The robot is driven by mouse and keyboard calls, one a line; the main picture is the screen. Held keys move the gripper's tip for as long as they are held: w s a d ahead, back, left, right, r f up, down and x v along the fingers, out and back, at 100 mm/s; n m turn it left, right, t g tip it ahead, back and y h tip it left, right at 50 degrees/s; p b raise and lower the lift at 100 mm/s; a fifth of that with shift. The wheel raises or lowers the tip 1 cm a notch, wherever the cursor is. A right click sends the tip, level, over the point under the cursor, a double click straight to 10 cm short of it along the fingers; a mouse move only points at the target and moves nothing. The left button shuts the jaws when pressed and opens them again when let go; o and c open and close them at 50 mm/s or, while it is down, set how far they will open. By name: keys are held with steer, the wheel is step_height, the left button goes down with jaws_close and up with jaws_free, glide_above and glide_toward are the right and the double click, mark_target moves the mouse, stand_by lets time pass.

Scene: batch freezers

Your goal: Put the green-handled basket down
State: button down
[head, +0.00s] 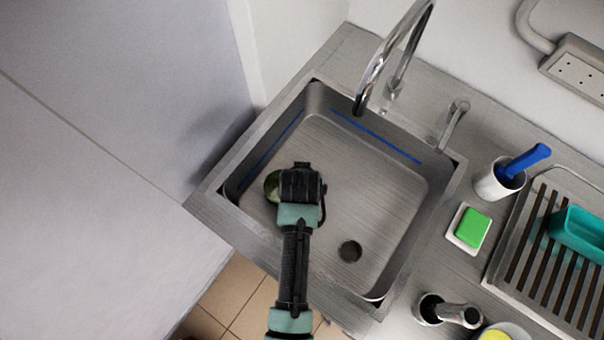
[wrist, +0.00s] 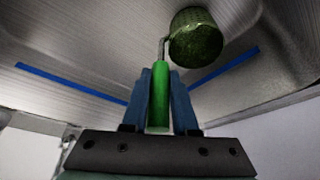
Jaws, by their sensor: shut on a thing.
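The basket (wrist: 196,38) is a small round mesh cup, dark green in the wrist view, with a thin metal stem and a green handle (wrist: 160,90). My gripper (wrist: 159,88) is shut on the green handle, its blue fingers on either side. In the head view my gripper (head: 302,180) is over the left part of the steel sink (head: 360,170). Part of the basket (head: 271,187) shows at its left there, and the rest is hidden under my wrist. I cannot tell whether the basket touches the sink floor.
A tap (head: 375,75) arches over the sink's back edge. The drain (head: 350,251) is at the front right of the basin. On the right stand a white cup with a blue brush (head: 525,160), a green sponge (head: 473,227) and a drying rack (head: 540,255). The sink's right half is clear.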

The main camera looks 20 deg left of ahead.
steer(key=shift+f, duration=0.15)
steer(key=c, duration=0.7)
jaws_free()
